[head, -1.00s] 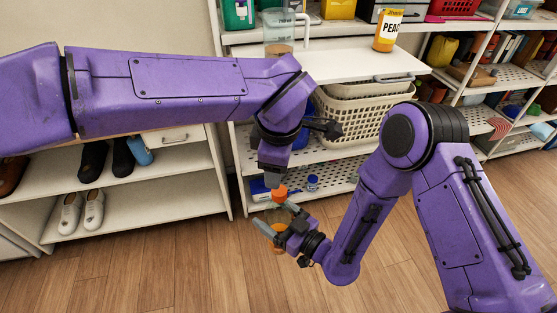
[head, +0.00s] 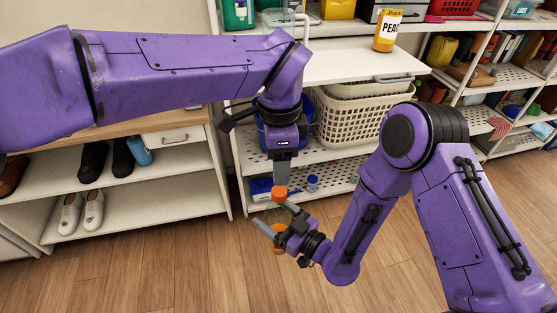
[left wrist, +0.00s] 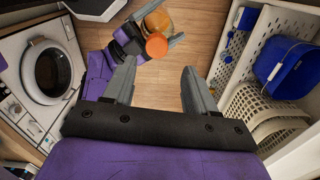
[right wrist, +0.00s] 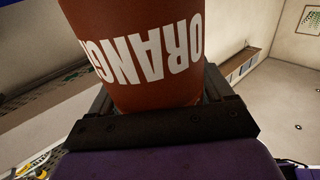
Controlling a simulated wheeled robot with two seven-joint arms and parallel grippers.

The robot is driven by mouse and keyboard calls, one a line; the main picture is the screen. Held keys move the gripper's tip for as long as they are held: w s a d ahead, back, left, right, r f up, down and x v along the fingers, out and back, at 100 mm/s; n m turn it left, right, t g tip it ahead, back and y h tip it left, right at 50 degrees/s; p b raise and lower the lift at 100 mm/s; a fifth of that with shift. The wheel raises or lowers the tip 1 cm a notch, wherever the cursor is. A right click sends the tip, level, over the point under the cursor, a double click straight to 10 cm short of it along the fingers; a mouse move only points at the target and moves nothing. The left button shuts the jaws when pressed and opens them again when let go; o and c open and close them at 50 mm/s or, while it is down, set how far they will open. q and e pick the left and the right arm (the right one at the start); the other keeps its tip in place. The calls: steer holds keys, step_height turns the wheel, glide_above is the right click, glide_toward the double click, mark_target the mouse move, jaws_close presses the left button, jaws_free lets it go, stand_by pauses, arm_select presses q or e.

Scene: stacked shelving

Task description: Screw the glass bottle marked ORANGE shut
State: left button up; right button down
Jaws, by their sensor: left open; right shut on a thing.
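The glass bottle (right wrist: 150,75) fills the right wrist view, brownish orange with white ORANGE lettering that reads upside down. In the left wrist view its amber body (left wrist: 160,20) shows behind the orange cap (left wrist: 156,45). The cap (head: 279,193) sits at the bottle's top; I cannot tell how tightly it is seated. My right gripper (head: 270,221) is shut on the bottle's body, low over the floor. My left gripper (head: 281,184) points down from above the cap, open. Its fingertips (left wrist: 158,65) spread to either side of the cap's line, with nothing between them.
Behind the grippers stands a white shelf unit with a cream basket (head: 352,118), a blue container (head: 268,138) and a small blue-capped bottle (head: 313,183). A PEACH jar (head: 386,31) stands on the upper board. A shoe rack (head: 150,215) is at left. Wood floor (head: 180,270) is open.

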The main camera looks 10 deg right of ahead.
mark_target(279, 191)
arm_select(q)
steer(key=n, duration=0.5)
steer(key=shift+s+n, duration=0.15)
steer(key=shift+n, duration=0.25)
steer(key=shift+f, duration=0.1)
step_height(279, 191, down, 8)
steer(key=shift+r, duration=0.1)
